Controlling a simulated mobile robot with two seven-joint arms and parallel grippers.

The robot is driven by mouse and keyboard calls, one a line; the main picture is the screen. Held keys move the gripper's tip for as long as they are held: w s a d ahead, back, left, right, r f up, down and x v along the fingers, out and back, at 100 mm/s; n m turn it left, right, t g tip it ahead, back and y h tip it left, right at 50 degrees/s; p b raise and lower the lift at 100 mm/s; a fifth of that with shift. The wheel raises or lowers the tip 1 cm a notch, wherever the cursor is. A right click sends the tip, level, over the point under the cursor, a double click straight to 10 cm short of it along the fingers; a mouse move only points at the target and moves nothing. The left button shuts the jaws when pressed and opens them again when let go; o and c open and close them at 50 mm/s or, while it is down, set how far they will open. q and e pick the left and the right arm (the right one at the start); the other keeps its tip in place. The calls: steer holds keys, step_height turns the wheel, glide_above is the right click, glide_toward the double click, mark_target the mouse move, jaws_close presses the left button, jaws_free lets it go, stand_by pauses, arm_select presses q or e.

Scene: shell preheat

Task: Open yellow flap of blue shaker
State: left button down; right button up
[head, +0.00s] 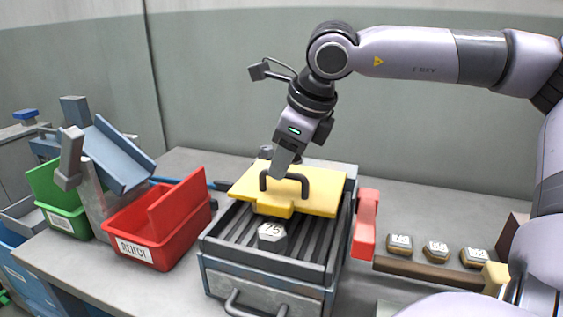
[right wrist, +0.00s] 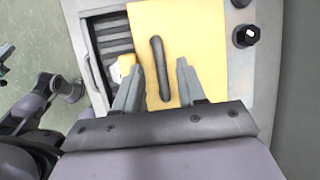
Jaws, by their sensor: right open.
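The shaker (head: 268,283) is a grey-blue box on the bench with a ribbed bed inside. Its yellow flap (head: 322,193) covers the back part of the top and carries a dark bar handle (head: 296,177). In the right wrist view the flap (right wrist: 205,40) fills the middle, with the handle (right wrist: 160,68) between my fingers. My right gripper (head: 285,165) points down at the handle from above; its open fingers (right wrist: 157,75) lie on either side of it. I cannot tell whether they touch it. A grey block marked 75 (head: 272,236) sits on the bed in front of the flap. My left gripper is not in view.
A red reject bin (head: 190,222) and a green bin (head: 62,213) stand left of the shaker. A blue chute (head: 120,155) rises behind them. A red part (head: 365,225) sticks up at the shaker's right side. Several numbered blocks (head: 436,250) lie on a rail at right.

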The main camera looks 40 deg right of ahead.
steer(key=shift+x, duration=0.85)
jaws_close()
steer(key=shift+r, duration=0.15)
